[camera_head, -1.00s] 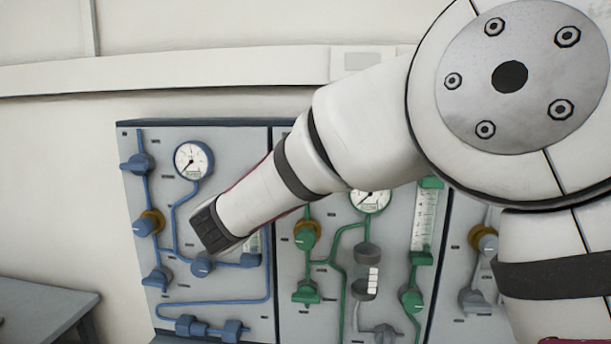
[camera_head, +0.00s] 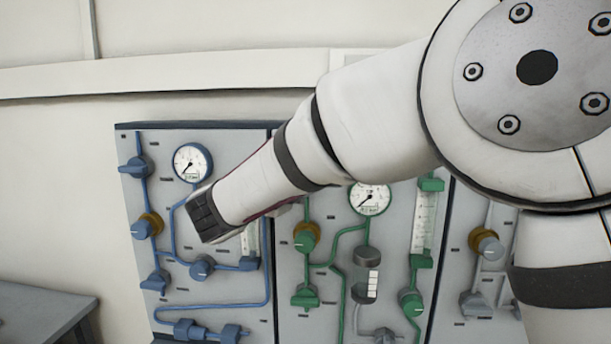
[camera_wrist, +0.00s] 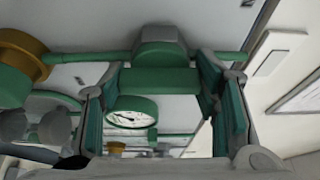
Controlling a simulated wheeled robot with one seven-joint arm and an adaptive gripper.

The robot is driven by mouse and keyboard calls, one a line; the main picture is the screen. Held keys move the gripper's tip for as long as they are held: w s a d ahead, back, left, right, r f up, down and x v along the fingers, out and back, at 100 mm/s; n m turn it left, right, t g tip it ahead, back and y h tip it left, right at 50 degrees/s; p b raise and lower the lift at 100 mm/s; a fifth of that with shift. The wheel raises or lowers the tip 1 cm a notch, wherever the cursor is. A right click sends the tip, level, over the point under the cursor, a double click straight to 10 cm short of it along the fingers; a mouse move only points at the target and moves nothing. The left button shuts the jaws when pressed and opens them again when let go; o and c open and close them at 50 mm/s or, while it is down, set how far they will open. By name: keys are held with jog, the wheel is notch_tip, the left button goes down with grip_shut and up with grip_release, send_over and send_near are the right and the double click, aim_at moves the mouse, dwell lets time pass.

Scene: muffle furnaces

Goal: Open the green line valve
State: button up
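The green line valve (camera_wrist: 158,48) shows at the top middle of the wrist view, with its wide, flat green handle (camera_wrist: 160,80) toward me. My gripper (camera_wrist: 162,92) is open, with one finger on each side of the handle. The gaps beside the handle are small, and I cannot tell whether either finger touches it. Green pipe runs from the valve toward a brass-coloured fitting (camera_wrist: 22,58) at the left of the wrist view.
A round gauge (camera_wrist: 132,112) shows between my fingers, beyond the handle. The head view shows the blue panel section (camera_head: 235,150) at left, lower green valves (camera_head: 304,296) in the middle and a grey section at right. A table (camera_head: 40,305) stands at lower left.

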jog(key=o, duration=0.4)
jog(key=shift+o, duration=0.2)
jog(key=v, duration=1.2)
